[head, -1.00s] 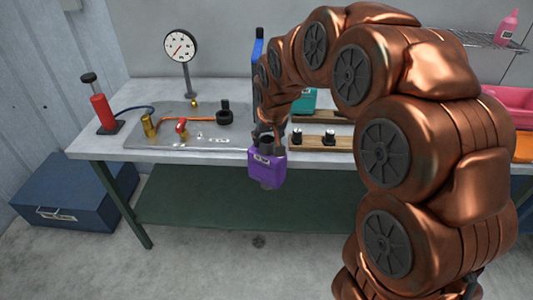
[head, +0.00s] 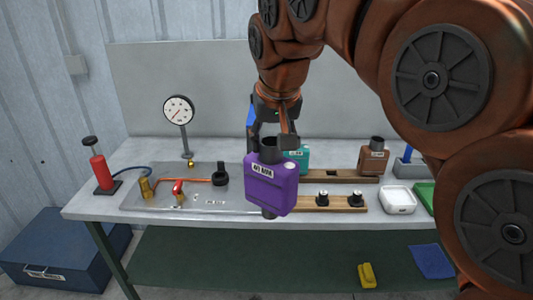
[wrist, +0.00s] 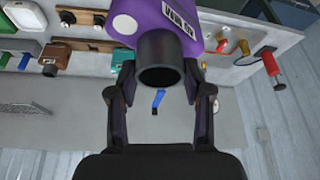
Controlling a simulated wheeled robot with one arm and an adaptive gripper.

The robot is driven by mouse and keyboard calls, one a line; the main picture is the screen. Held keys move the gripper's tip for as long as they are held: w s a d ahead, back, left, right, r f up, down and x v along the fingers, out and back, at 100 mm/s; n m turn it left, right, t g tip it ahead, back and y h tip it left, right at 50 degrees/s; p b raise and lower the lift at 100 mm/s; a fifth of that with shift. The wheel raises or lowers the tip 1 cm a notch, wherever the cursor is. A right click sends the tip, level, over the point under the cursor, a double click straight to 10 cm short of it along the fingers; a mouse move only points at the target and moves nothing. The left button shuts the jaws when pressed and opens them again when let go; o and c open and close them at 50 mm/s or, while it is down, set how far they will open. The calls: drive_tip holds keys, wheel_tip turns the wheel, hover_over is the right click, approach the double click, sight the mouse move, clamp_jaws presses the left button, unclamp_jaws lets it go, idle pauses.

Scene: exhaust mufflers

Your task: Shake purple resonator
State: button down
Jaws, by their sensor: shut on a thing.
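The purple resonator (head: 271,184) is a boxy purple can with a white label and a dark pipe stub at top and bottom. My gripper (head: 272,138) is shut on its upper dark pipe and holds it upright in the air, in front of the bench's front edge. In the wrist view the purple resonator (wrist: 172,20) shows at the top, with its dark pipe opening between the two fingers of my gripper (wrist: 160,88).
The bench (head: 95,204) carries a pressure gauge (head: 179,112), a red hand pump (head: 100,168) and a metal plate with fittings. Behind and right are a teal resonator (head: 298,157), a brown resonator (head: 372,160), wooden racks and a white tray (head: 398,199).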

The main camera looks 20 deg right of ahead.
drive_tip(key=s+r+p, duration=0.2)
drive_tip(key=s+r, duration=1)
drive_tip(key=s, duration=0.1)
drive_tip(key=shift+s+a+r, duration=0.25)
drive_tip(key=shift+r, duration=0.15)
drive_tip(key=w+f+b, duration=0.1)
drive_tip(key=w+f, duration=0.4)
drive_tip(key=w+f+b, duration=0.1)
drive_tip(key=w+f, duration=0.4)
drive_tip(key=w, duration=0.1)
drive_tip(key=shift+w+d+f, duration=0.2)
drive_tip(key=shift+w+f, duration=0.05)
drive_tip(key=shift+f, duration=0.05)
drive_tip(key=w+r+b+x, duration=0.15)
drive_tip(key=b+x, duration=0.25)
drive_tip(key=x, duration=2.4)
wheel_tip(320, 180, down, 18)
drive_tip(key=n+b, duration=0.1)
drive_tip(key=b, duration=0.1)
drive_tip(key=shift+w+y, duration=0.3)
drive_tip(key=shift+w, duration=0.1)
